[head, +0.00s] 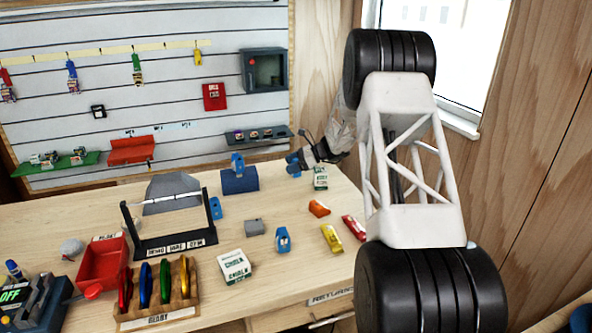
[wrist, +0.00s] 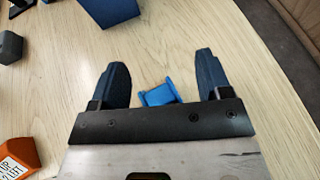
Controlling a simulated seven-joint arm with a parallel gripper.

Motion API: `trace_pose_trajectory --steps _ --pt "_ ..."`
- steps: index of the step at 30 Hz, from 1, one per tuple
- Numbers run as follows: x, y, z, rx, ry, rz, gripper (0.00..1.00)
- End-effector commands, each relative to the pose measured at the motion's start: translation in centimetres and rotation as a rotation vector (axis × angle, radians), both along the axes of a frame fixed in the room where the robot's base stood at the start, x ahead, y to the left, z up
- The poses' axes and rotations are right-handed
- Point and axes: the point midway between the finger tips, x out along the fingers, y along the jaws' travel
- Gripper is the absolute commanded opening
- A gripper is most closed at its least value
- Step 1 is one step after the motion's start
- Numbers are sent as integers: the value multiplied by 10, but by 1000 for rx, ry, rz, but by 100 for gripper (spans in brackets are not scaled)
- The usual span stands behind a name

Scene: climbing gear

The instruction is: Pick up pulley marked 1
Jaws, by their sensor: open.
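My gripper (wrist: 160,62) is open, with its two dark blue fingers pointing down over the table. A bright blue part (wrist: 160,94) shows between the fingers, close to the palm edge and partly hidden by it; I see no mark on it. In the head view my gripper (head: 299,162) is over the back right of the table. One blue pulley-like piece (head: 282,239) lies near the table's middle, and another blue piece (head: 215,208) is beside the black frame. No number is readable on either, so I cannot tell which is marked 1.
A blue block (head: 239,182) stands left of my gripper. A grey block (head: 254,227), an orange piece (head: 318,208), a yellow piece (head: 331,238) and a red piece (head: 354,228) lie nearer the front.

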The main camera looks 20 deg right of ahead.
Motion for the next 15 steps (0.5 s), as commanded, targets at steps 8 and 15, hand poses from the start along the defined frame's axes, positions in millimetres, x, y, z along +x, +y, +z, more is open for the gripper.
trace_pose_trajectory --steps 8,15 --pt "0 0 0 0 0 0 71" --pt "0 0 0 0 0 0 50"
